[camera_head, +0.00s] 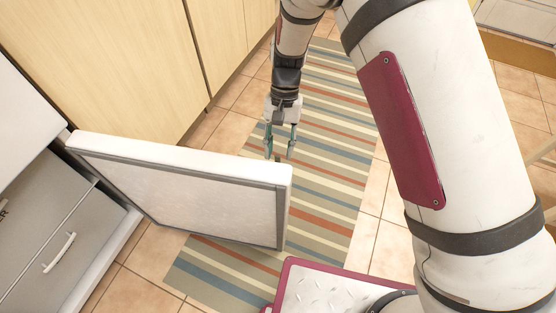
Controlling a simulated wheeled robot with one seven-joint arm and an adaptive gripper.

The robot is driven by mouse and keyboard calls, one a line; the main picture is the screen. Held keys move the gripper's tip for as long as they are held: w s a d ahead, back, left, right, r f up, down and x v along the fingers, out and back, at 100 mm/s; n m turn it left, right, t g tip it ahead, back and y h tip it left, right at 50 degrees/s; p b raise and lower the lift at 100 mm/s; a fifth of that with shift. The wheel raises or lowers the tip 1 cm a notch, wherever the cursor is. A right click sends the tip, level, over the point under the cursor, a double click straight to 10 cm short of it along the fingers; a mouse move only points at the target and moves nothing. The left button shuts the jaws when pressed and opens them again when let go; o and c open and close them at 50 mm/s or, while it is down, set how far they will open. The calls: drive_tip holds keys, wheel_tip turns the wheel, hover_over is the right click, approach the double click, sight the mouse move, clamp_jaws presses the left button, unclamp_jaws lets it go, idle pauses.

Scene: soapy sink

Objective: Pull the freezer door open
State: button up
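The freezer door (187,190) is a thick white panel with a grey seal frame around its inner face. It stands swung wide out from the freezer body (52,228) at the left, over the floor. My gripper (280,155) points down just beyond the door's free end, on the far side of its top edge. Its two fingers look apart, with a gap between them and nothing visible in it. The lower fingertips come close to the door's edge, and I cannot tell whether they touch it. The door's outer face and any handle on it are hidden.
Inside the freezer are grey drawer fronts with a white handle (59,253). Pale wooden cabinets (120,60) line the upper left. A striped rug (325,170) lies on the tiled floor. Open floor (385,215) shows right of the rug, below my arm.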

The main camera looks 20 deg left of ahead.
drive_tip(key=v, duration=0.6)
drive_tip(key=shift+r, duration=0.1)
idle(0.3)
drive_tip(key=s+d+r+t+y, duration=0.1)
drive_tip(key=s+d+r, duration=0.3)
drive_tip(key=d+r, duration=0.55)
drive_tip(key=s+d+r+t+y, duration=0.1)
drive_tip(key=s+d+r, duration=0.2)
drive_tip(key=d+r, duration=0.65)
drive_tip(key=s+d+r+t+h, duration=0.1)
drive_tip(key=s+d+r+t, duration=0.1)
drive_tip(key=s+d, duration=0.6)
drive_tip(key=s+d+r+t+h, duration=0.1)
drive_tip(key=s+d+r, duration=0.15)
drive_tip(key=s, duration=1.05)
wheel_tip(320, 180, up, 24)
drive_tip(key=t+p, duration=0.3)
drive_tip(key=p, duration=2)
drive_tip(key=shift+d+r+m+t, duration=0.25)
drive_tip(key=shift+d+m+t, duration=0.15)
drive_tip(key=shift+d, duration=0.05)
